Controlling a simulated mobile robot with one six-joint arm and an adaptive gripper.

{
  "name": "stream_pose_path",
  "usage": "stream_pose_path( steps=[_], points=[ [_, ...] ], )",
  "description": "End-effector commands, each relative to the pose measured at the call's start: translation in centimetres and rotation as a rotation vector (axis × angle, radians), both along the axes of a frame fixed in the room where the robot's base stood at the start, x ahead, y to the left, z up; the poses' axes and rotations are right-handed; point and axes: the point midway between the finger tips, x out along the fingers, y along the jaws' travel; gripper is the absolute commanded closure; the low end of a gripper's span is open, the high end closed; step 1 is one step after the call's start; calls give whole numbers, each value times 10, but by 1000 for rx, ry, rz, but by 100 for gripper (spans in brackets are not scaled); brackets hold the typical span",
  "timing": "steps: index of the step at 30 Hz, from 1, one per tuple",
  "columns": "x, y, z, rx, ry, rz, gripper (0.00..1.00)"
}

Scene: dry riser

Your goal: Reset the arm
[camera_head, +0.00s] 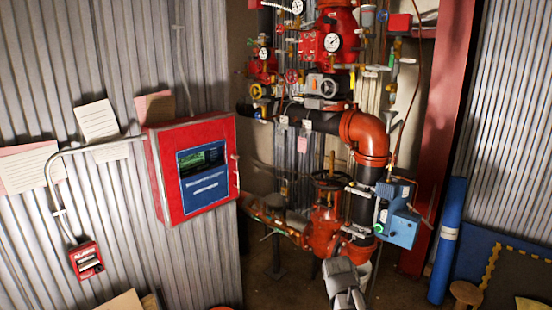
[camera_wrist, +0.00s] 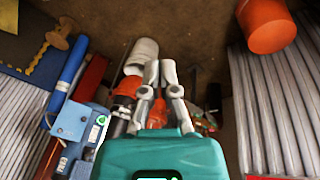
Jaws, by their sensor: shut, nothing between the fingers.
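My gripper (camera_head: 345,287) shows at the bottom of the head view, in front of the lower end of the red riser pipework. Its grey fingers also show in the wrist view (camera_wrist: 160,68), pointing up the picture with their tips close together. The gripper is shut and holds nothing. It appears apart from the pipes and valves. Behind it in the head view stands a red valve with a handwheel (camera_head: 331,180). A blue actuator box (camera_head: 402,222) is to its right, and it also shows in the wrist view (camera_wrist: 80,122).
A red control cabinet (camera_head: 195,168) is on the corrugated wall at left, with an alarm box (camera_head: 86,261) below. Gauges and valves crowd the upper pipes. A blue cylinder (camera_head: 446,240) stands at right. An orange bucket-like object (camera_wrist: 266,25) rests on bare floor (camera_wrist: 205,30).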

Motion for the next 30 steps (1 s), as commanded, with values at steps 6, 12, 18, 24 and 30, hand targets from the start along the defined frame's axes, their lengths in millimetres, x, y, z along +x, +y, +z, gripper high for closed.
stream_pose_path(
  steps=[6,12,18,24,30],
  points=[
    [-80,17,-6,137,162,-29,100],
    [-97,23,-7,174,209,-33,100],
    [-96,23,-7,174,209,-33,100],
    [-95,23,-7,173,208,-33,100],
    [-95,23,-7,173,207,-33,100]
  ],
)
